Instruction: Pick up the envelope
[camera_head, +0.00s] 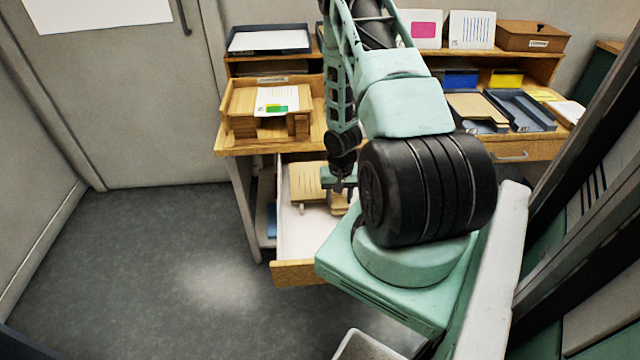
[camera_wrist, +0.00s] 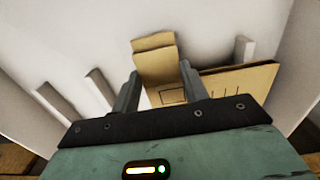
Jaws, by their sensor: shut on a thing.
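A tan envelope (camera_wrist: 155,66) stands between the two fingers of my gripper (camera_wrist: 160,78) in the wrist view, and the fingers are shut on it. A second tan piece (camera_wrist: 238,84) with dark printed lines lies just right of the fingers. In the head view my gripper (camera_head: 338,184) is down inside the open, white-lined drawer (camera_head: 290,238). A tan piece (camera_head: 307,180) lies left of it there; part of another shows below the fingers. My arm hides the drawer's right part.
Low white dividers (camera_wrist: 98,84) stand in the drawer near the fingers. The desk above holds a wooden tray (camera_head: 240,97) with papers, a dark tray (camera_head: 520,110) and a wooden box (camera_head: 532,36). The floor left of the desk is clear.

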